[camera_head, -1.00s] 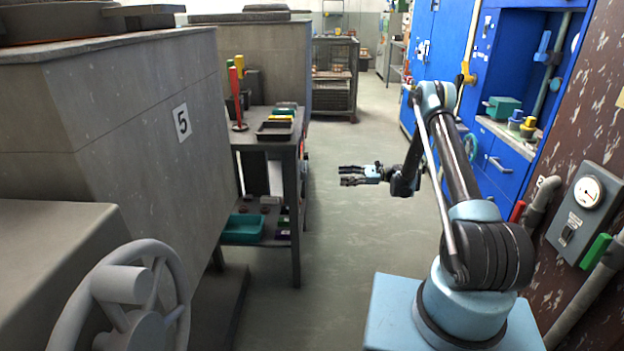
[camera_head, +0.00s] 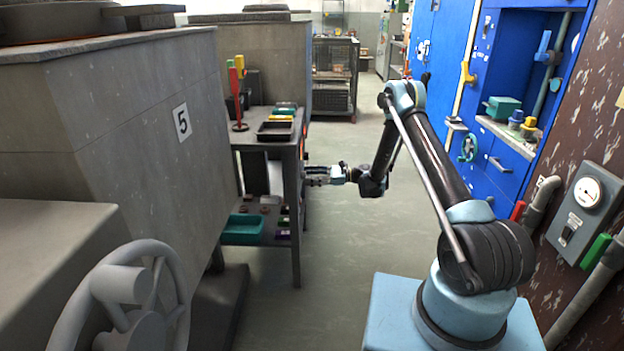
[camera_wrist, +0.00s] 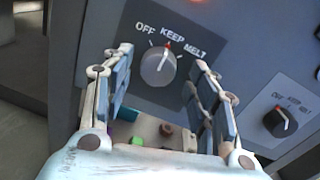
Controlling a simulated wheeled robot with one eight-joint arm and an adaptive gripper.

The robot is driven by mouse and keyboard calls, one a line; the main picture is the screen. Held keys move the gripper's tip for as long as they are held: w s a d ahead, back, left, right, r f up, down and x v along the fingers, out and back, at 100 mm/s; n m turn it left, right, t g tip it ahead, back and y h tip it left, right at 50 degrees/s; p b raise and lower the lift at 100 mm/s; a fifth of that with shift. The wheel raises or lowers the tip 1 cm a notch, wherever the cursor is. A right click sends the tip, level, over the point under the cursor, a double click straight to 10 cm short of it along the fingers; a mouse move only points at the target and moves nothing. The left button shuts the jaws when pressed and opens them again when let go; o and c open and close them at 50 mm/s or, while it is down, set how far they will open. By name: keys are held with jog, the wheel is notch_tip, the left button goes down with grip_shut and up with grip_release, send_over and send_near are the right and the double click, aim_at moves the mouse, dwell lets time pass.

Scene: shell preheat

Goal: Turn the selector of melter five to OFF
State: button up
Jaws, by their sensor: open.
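A grey panel (camera_wrist: 230,48) fills much of the wrist view. A round grey selector knob (camera_wrist: 158,66) on it is marked OFF, KEEP and MELT. Its red-tipped pointer seems to be at KEEP. My gripper (camera_wrist: 163,62) is open, with one finger on each side of the knob in the picture. I cannot tell whether they touch it. In the head view my gripper (camera_head: 310,176) reaches left beside the dark shelf stand. The melter marked 5 (camera_head: 160,185) stands at the left. The selector is not visible in the head view.
A second, similar selector (camera_wrist: 279,122) is at the right of the wrist view. The stand (camera_head: 290,205) bears trays and small parts. A grey handwheel (camera_head: 125,300) is at the lower left, blue cabinets (camera_head: 490,165) at the right. The aisle floor (camera_head: 350,260) is clear.

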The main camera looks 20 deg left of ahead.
jog(key=shift+s+a, duration=0.1)
jog(key=shift+a, duration=0.2)
jog(key=c, duration=1.1)
jog(key=shift+o, duration=0.2)
jog(key=shift+d, duration=0.1)
jog(key=n, duration=0.8)
jog(key=shift+r+n, duration=0.15)
jog(key=shift+n, duration=0.15)
